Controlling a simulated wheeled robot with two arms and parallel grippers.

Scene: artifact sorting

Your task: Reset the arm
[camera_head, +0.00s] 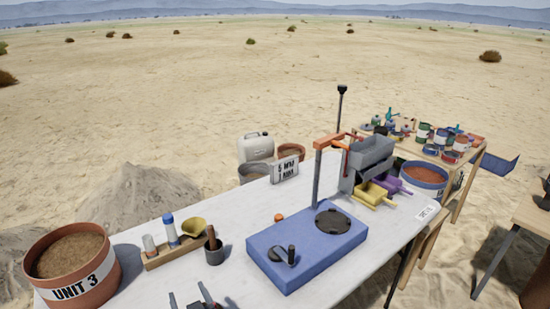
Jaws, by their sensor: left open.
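My left gripper (190,295) shows at the bottom edge, with two dark fingertips spread apart over the near part of the white table (215,268). It is open, and I see nothing between its fingers. The rest of the left arm is below the picture. My right gripper is not in view. The blue base (315,272) with an upright post and a dark round plate stands on the table, right of the left gripper.
A terracotta tub marked UNIT 3 (85,290) stands at left. A small wooden rack (160,259) with bottles and a dark cup (214,252) stand beyond the gripper. A grey hopper (370,155) stands at the far end. The table is bare around the fingertips.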

